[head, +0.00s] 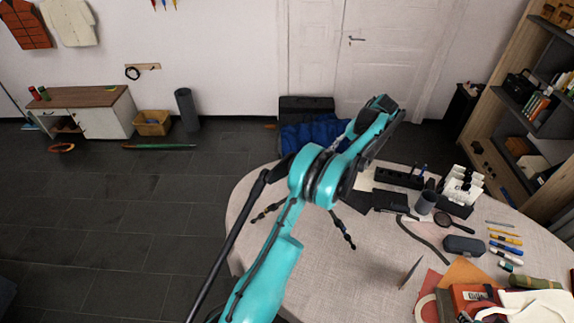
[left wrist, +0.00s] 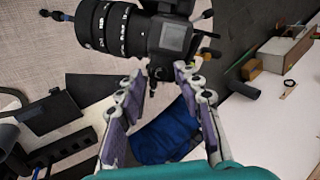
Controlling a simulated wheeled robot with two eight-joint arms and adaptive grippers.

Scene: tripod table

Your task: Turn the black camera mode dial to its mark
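In the left wrist view a black camera (left wrist: 175,38) with a large ribbed lens (left wrist: 105,27) fills the top, the lens pointing left. A small dark round part (left wrist: 160,73) at the body's lower edge may be the mode dial; its mark cannot be made out. My left gripper (left wrist: 160,75) is open, its two fingers apart on either side of that small part; contact cannot be told. In the head view my teal arm hides the gripper and most of the camera; thin black tripod legs (head: 344,231) show on the table. My right gripper is not in view.
The round table (head: 330,285) holds a dark case (head: 464,245), a magnifier (head: 450,222), pens and a black holder (head: 398,178) on its right side. Its front middle is mostly clear. A blue bag (head: 305,137) lies on the floor beyond.

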